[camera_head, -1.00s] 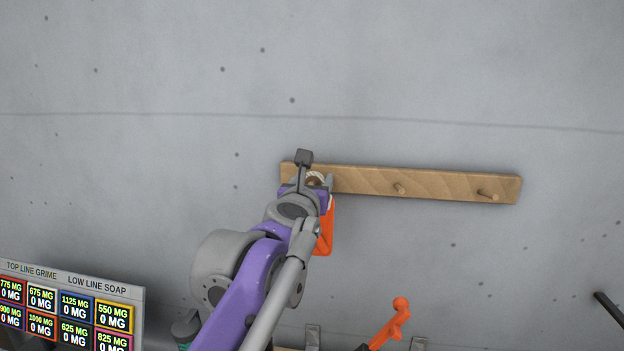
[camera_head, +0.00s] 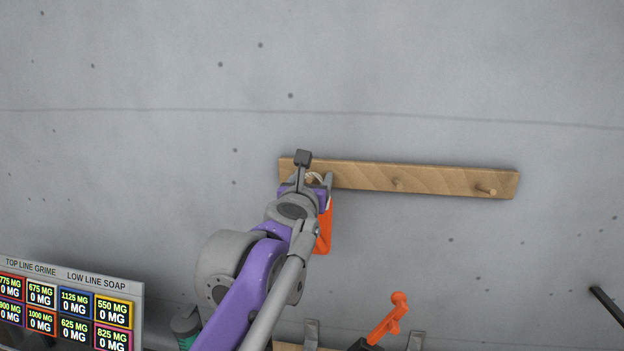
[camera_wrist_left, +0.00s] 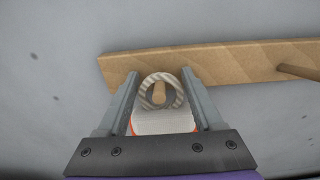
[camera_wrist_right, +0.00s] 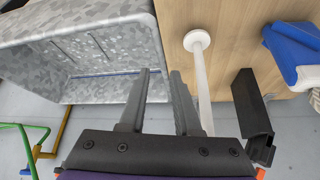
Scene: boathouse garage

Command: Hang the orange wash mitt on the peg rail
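The orange wash mitt (camera_head: 325,232) hangs below my left gripper (camera_head: 316,178) at the left end of the wooden peg rail (camera_head: 440,181). In the left wrist view my left gripper (camera_wrist_left: 160,82) has the mitt's striped loop (camera_wrist_left: 148,83) and pale cuff (camera_wrist_left: 163,122) between its fingers, which appear to touch the sides. A peg (camera_wrist_left: 159,94) shows inside the loop; how far it goes through I cannot tell. My right gripper (camera_wrist_right: 160,80) is partly open and empty.
Two other pegs, the middle one (camera_head: 398,184) and the right one (camera_head: 487,191), are bare. Near my right gripper are a speckled grey bin (camera_wrist_right: 100,52), a white post (camera_wrist_right: 197,42) and a blue-and-white object (camera_wrist_right: 293,48).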

